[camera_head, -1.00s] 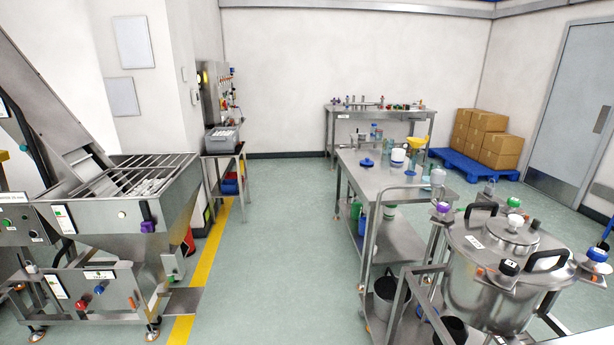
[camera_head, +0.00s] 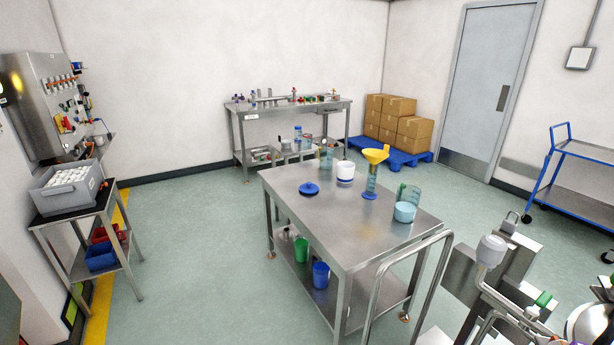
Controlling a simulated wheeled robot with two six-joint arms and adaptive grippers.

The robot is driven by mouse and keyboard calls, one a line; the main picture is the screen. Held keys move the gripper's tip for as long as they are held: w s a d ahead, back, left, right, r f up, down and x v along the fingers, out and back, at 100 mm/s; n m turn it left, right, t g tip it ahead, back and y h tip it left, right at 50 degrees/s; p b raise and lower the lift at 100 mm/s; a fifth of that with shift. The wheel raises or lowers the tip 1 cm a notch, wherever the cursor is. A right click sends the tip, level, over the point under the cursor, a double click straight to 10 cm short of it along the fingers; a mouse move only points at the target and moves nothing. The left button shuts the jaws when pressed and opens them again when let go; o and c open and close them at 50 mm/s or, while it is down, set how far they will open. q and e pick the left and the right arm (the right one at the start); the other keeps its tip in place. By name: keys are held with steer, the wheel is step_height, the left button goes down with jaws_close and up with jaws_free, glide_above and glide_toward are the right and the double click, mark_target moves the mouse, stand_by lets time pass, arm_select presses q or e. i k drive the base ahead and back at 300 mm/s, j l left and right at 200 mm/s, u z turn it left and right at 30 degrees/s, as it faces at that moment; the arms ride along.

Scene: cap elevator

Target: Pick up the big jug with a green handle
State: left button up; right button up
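A clear, bluish jug (camera_head: 414,193) stands at the right end of the steel table's top (camera_head: 345,215), with a greenish strip on its left side that may be its handle. A pale blue round cup or bowl (camera_head: 404,212) stands in front of it and covers its lower part. A second clear vessel (camera_head: 326,158) with green on it stands at the table's far edge. It is too small to tell whether it is a jug with a green handle. Neither of my grippers is in view.
The table also holds a blue lid (camera_head: 309,188), a white tub (camera_head: 345,172) and a yellow funnel (camera_head: 375,155) on a clear cylinder. Green (camera_head: 301,250) and blue (camera_head: 320,275) containers stand on its lower shelf. Steel pipework (camera_head: 490,255) crowds the lower right. Floor left of the table is clear.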

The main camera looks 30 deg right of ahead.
mark_target(408, 198)
steer(key=i+z, duration=0.1)
steer(key=i, duration=0.8)
steer(key=i+j+z, duration=0.1)
steer(key=i, duration=0.85)
steer(key=i+j, duration=0.1)
steer(key=i, duration=0.8)
steer(key=i+z, duration=0.1)
steer(key=z, duration=3.75)
